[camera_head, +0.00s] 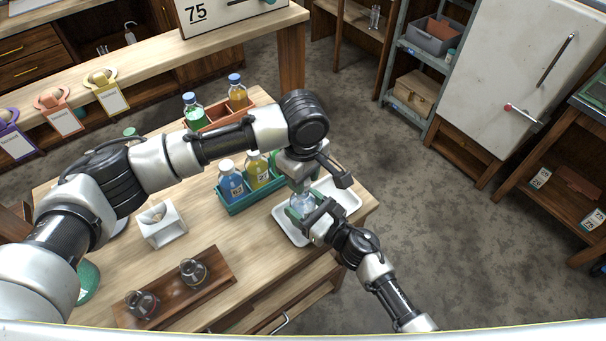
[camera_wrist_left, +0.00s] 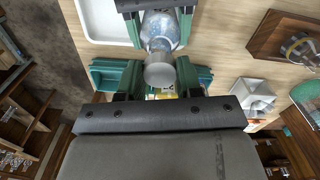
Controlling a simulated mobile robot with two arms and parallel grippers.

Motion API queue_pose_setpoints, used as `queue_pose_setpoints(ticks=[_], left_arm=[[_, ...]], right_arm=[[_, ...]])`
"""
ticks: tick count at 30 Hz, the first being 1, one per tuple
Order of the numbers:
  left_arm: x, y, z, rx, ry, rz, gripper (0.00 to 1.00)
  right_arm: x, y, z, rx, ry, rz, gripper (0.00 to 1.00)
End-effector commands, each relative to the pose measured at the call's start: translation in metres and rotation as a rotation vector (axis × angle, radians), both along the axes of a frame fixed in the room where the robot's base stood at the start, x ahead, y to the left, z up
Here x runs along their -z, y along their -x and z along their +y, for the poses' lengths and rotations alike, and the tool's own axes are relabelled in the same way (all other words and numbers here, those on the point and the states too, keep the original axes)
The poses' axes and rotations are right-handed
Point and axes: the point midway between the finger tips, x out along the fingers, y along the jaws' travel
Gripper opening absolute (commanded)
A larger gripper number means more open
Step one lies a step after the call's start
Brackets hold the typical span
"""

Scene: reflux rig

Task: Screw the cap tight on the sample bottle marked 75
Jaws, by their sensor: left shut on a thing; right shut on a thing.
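A clear sample bottle (camera_head: 301,204) with pale bluish contents is between my two grippers over a white tray (camera_head: 287,233). In the left wrist view the bottle (camera_wrist_left: 162,30) shows with a grey-white cap (camera_wrist_left: 159,74) at its near end. My left gripper (camera_head: 299,187) comes from above and is shut on the cap, its green-padded fingers on either side. My right gripper (camera_head: 306,211) comes from the lower right and is shut on the bottle's body. No marking on this bottle is readable, and how far the cap is threaded cannot be seen.
A teal crate (camera_head: 238,208) with blue and yellow bottles stands just left of the tray. An orange crate (camera_head: 218,122) with bottles is behind. A white stand (camera_head: 161,226) and a wooden board (camera_head: 212,285) with glassware are nearer.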

Motion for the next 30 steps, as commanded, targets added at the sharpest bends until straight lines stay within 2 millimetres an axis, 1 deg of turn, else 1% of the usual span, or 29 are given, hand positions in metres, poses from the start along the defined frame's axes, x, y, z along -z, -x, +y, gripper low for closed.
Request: queue_pose_setpoints(ticks=[8,23,30], left_arm=[[0.015,0.000,0.000,-0.002,0.000,0.001,0.14],[0.015,0.000,0.000,-0.001,0.000,0.000,0.14],[0.019,0.000,0.000,-0.002,0.001,0.001,0.14]], right_arm=[[0.000,0.000,0.000,0.000,0.000,0.000,0.20],[0.000,0.000,0.000,0.000,0.000,0.000,0.20],[0.000,0.000,0.000,0.000,0.000,0.000,0.20]])
